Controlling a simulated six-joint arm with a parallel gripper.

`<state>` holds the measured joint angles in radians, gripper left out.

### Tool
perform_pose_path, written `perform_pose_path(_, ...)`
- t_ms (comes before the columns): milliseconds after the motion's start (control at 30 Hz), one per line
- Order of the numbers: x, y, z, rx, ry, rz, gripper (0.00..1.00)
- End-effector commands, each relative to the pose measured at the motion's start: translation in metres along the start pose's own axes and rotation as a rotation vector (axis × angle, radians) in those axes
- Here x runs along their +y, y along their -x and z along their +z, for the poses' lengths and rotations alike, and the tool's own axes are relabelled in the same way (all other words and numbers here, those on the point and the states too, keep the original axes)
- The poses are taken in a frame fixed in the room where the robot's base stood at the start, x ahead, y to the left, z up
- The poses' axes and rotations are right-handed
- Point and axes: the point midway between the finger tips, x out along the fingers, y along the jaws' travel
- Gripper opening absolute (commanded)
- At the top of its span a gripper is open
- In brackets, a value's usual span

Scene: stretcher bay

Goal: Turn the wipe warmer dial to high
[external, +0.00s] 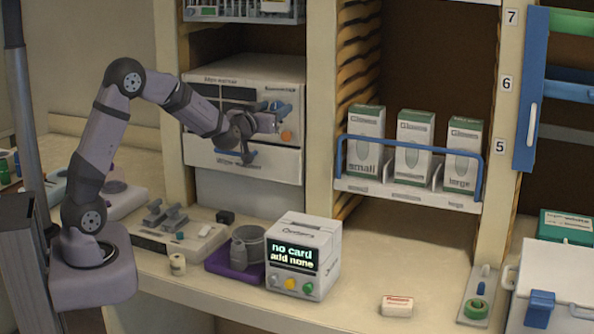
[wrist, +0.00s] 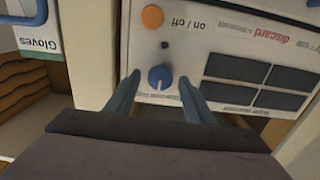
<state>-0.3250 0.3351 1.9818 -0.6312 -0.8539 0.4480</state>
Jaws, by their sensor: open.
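The wipe warmer (external: 232,98) is a white box on a shelf in the external view; its pale front panel (wrist: 202,42) fills much of the wrist view. In the wrist view a round blue dial (wrist: 159,77) sits on that panel, with a small light mark near its edge; its setting is too small to read. My gripper (wrist: 159,82) is open, with one blue finger on each side of the dial; I cannot tell whether they touch it. In the external view my gripper (external: 264,130) is at the warmer's front and hides the dial.
An orange on/off button (wrist: 152,16) is near the dial, also visible in the external view (external: 287,135). Dark panels (wrist: 243,68) lie right of the dial. Glove boxes (external: 413,146) stand behind a blue rail at right.

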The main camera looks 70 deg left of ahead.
Motion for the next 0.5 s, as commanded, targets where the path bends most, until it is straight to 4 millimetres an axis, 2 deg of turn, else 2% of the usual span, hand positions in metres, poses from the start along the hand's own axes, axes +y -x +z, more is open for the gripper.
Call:
perform_pose_path(267,0.0001,-0.0011,0.0008,-0.001,0.0,0.001,0.49)
perform_pose_path(433,0.0002,-0.0009,0.0007,-0.001,0.0,0.001,0.11)
perform_pose_path(500,0.0002,-0.0009,0.0007,-0.001,0.0,0.001,0.09)
